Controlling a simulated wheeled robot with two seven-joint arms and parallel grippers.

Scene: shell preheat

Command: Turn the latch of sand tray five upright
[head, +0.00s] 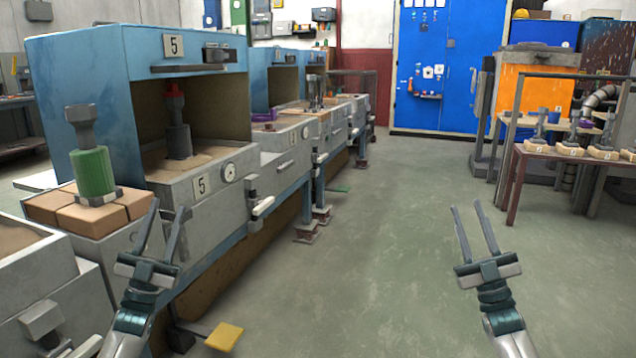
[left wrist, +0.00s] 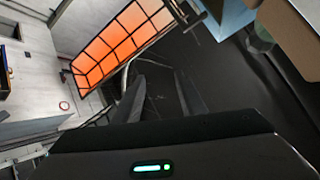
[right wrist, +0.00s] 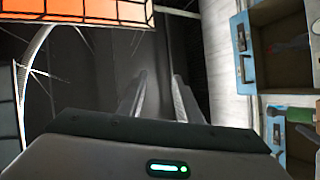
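Sand tray five (head: 213,211) is a grey box under the blue hood at the left, with a "5" plate and a round gauge on its front. At its right front corner is a latch (head: 262,207) with a pale handle, which looks tilted nearer level than upright. My left gripper (head: 167,208) is open and empty, in front of and to the left of the latch, apart from it. My right gripper (head: 467,206) is open and empty over the bare floor at the right. The wrist views show both pairs of fingers apart with nothing between them; the latch is not recognisable there.
A green-banded shell (head: 93,172) stands on tan blocks left of the tray. A dark shell with a red top (head: 178,125) stands in the tray's sand. A yellow pedal (head: 224,337) is low in front. More hoods line the left; the aisle floor (head: 390,230) is clear.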

